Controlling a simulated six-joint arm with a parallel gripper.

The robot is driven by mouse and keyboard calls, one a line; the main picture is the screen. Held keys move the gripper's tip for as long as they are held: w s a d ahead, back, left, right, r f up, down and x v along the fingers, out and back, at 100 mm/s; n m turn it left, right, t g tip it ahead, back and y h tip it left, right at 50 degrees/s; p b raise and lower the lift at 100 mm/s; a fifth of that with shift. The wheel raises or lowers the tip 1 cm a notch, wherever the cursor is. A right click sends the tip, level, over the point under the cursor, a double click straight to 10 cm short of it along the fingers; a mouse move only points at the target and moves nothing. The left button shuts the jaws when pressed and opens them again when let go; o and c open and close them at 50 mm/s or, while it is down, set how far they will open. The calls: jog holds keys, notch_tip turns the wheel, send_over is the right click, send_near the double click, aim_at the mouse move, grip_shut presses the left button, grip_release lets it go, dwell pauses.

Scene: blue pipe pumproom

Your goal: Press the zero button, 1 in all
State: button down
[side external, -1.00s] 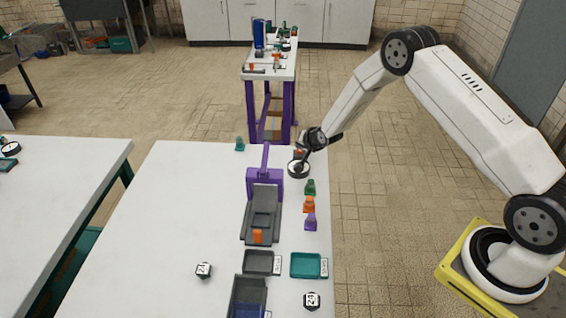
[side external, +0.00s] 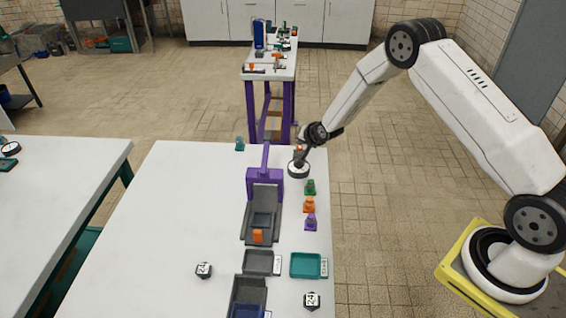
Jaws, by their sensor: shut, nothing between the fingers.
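My gripper (side external: 301,157) is shut and empty, pointing down at the far right corner of the white table. Its tip is right over a round white dial with a dark rim (side external: 298,172). I cannot tell whether it touches the dial. No button marked zero can be made out; the gripper covers part of the dial, and any lettering there is too small to read.
A purple-framed grey device (side external: 264,180) with an orange part stands left of the dial. Green (side external: 310,187), orange (side external: 309,204) and purple (side external: 311,222) pieces line the right edge.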

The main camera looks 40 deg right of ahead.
aim_at(301, 148)
jog(key=shift+r, duration=0.35)
jog(key=shift+r, duration=0.15)
jog(key=shift+r, duration=2.35)
jog(key=shift+r, duration=0.1)
jog(key=s+a+r+n+g, duration=0.2)
jog(key=s+a+r+n, duration=0.1)
jog(key=s, duration=0.7)
jog(key=s+a+r+n+g+y, duration=0.1)
jog(key=s+a+r+n+g, duration=0.1)
jog(key=s, duration=0.9)
jog(key=s+a+r+n+g, duration=0.2)
jog(key=s+a+r+n, duration=0.2)
jog(key=s, duration=0.6)
jog(key=shift+s+a+r+n, duration=0.25)
jog(key=shift+a+n, duration=0.65)
jog(key=shift+a, duration=0.1)
